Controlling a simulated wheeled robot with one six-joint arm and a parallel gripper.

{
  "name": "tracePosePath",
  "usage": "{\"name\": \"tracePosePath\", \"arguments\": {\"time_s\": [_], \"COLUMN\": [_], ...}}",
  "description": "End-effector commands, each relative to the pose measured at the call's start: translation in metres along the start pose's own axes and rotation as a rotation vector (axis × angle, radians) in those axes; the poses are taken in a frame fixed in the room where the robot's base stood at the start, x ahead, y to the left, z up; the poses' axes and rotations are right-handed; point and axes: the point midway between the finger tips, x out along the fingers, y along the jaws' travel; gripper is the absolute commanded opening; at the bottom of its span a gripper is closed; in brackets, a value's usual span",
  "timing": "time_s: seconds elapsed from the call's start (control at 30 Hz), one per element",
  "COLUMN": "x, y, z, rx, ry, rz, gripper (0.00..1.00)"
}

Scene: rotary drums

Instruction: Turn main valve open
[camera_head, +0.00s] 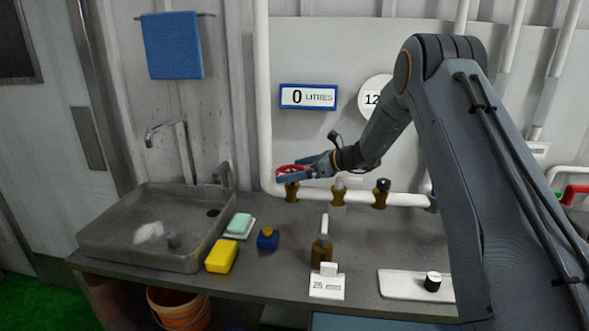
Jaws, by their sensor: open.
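A red valve handwheel (291,169) sits on a brass fitting (292,191) at the left end of the white horizontal pipe (318,194). I take it for the main valve. My gripper (300,170) is open and reaches left to the wheel, with its blue-grey fingers around or just beside it. Whether the fingers touch the wheel is too small to tell. Part of the wheel is hidden by the fingers. Two more brass fittings (338,194) stand on the pipe to the right, one with a black top (383,185).
A metal sink (105,240) stands at the left. A display (308,97) reads 0 litres.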

Motion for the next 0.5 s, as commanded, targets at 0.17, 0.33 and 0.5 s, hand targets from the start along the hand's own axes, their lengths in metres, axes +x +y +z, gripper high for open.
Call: {"name": "tracePosePath", "arguments": {"time_s": [0.17, 0.33, 0.5], "x": [-0.0003, 0.0005, 0.0005], "y": [-0.0007, 0.0001, 0.0000], "z": [-0.0001, 0.0004, 0.0005], "rx": [0.000, -0.001, -0.002], "ry": [-0.001, -0.001, -0.001], "rz": [-0.001, 0.000, 0.001], "gripper": [1.00, 0.76, 0.69]}}
